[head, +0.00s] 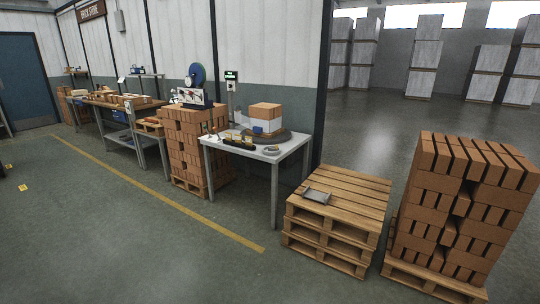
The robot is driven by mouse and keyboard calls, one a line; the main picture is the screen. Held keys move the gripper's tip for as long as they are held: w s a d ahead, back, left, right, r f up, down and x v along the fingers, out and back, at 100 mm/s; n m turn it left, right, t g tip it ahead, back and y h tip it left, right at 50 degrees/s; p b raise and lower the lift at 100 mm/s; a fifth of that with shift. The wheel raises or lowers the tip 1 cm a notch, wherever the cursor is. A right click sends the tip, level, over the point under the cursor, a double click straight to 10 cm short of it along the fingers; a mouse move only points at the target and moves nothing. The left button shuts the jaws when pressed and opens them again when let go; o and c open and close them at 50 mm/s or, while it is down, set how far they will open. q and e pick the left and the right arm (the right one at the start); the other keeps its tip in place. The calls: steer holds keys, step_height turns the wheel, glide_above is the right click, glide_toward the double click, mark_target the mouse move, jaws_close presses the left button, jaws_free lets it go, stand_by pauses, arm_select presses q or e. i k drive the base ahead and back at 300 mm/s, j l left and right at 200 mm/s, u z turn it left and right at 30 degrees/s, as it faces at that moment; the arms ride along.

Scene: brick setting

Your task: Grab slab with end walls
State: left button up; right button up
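A small grey, shallow piece (316,196) lies on the left part of the top of a wooden pallet stack (345,190). It looks like a flat slab with raised edges, but it is too small to make out its end walls clearly. Neither of my grippers shows in the head view, so nothing is seen near the piece.
A brick stack (460,205) stands right of the pallets. A white-topped table (290,148) left of them holds a round stand with blocks and small items. Another brick stack (188,150) and workbenches line the wall. Open floor (130,240) lies in front.

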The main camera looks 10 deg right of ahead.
mark_target(308, 192)
steer(key=i+z, duration=0.2)
steer(key=i, duration=0.45)
steer(key=i+z, duration=0.25)
steer(key=i, duration=0.35)
steer(key=i+j+z, duration=0.2)
steer(key=i, duration=0.45)
